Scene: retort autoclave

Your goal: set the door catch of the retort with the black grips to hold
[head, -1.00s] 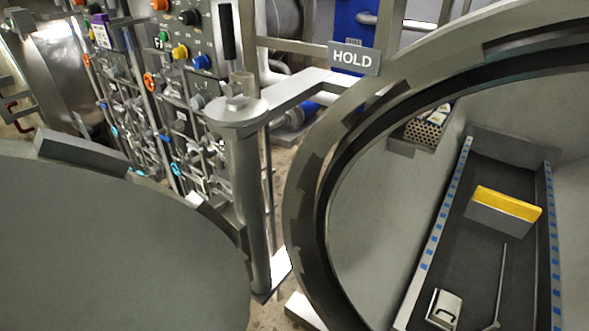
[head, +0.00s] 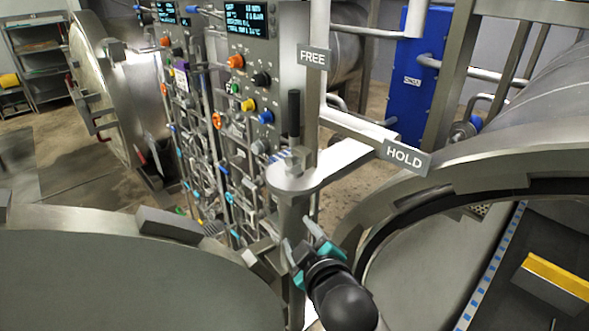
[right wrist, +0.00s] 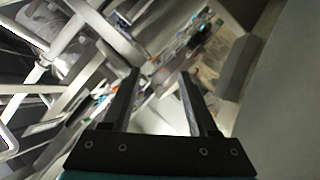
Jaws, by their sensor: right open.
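In the head view the catch lever, with its black grip (head: 293,112), stands upright on the flat top of the hinge post (head: 300,175) between the retort's open door (head: 130,275) and its mouth. The grip is nearer the FREE sign (head: 313,55) than the HOLD sign (head: 404,157). My right gripper (head: 303,240) is open and empty, in front of the post and below the lever, apart from the grip. In the right wrist view its two fingers (right wrist: 160,100) are spread with nothing gripped between them. My left gripper is not in view.
The round retort rim (head: 470,180) curves along the right, with a yellow-topped block (head: 555,275) inside. A control panel (head: 255,80) with coloured knobs and pipework stands behind the post. Another round door (head: 110,90) is at far left.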

